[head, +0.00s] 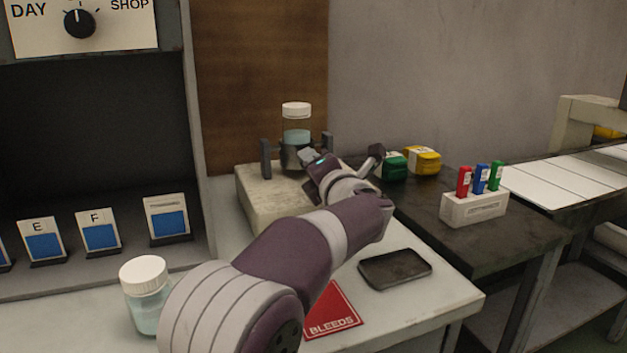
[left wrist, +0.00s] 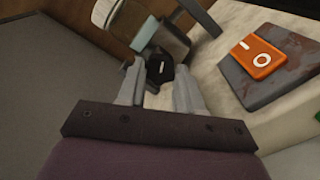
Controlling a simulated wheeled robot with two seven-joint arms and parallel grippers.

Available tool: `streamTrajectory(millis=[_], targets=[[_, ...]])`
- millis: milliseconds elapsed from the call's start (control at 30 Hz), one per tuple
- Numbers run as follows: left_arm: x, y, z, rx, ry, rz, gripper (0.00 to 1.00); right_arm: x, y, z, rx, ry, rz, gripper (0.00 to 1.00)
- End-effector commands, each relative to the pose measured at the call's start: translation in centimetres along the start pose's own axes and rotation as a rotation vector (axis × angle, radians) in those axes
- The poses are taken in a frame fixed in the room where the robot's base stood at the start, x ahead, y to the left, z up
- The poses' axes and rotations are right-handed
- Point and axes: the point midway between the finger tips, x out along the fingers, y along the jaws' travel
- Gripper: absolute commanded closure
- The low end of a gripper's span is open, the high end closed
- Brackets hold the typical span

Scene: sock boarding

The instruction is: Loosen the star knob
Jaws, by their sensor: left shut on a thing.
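A white-capped jar of pale blue liquid (head: 297,130) stands upright in the block's holder, between dark posts. My right gripper is not in view.
Another capped jar (head: 146,300) stands at the bench's front left. A red BLEEDS card (head: 335,312) and a dark tray (head: 395,268) lie right of my arm. Green and yellow blocks (head: 423,161) sit behind.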

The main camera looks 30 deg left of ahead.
Motion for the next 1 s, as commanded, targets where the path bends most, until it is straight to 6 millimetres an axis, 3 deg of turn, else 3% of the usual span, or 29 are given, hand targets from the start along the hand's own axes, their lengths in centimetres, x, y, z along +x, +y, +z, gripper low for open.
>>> streamTrajectory(millis=[33, 500, 1000], targets=[[0.0, -0.4, -0.2, -0.041, -0.002, 0.002, 0.95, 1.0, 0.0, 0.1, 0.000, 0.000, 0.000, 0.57], [0.0, -0.3, -0.2, -0.487, -0.003, 0.002, 0.95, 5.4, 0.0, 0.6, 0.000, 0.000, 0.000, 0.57], [0.0, -0.1, -0.1, -0.853, -0.003, 0.001, 0.95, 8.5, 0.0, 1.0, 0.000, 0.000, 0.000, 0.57]])
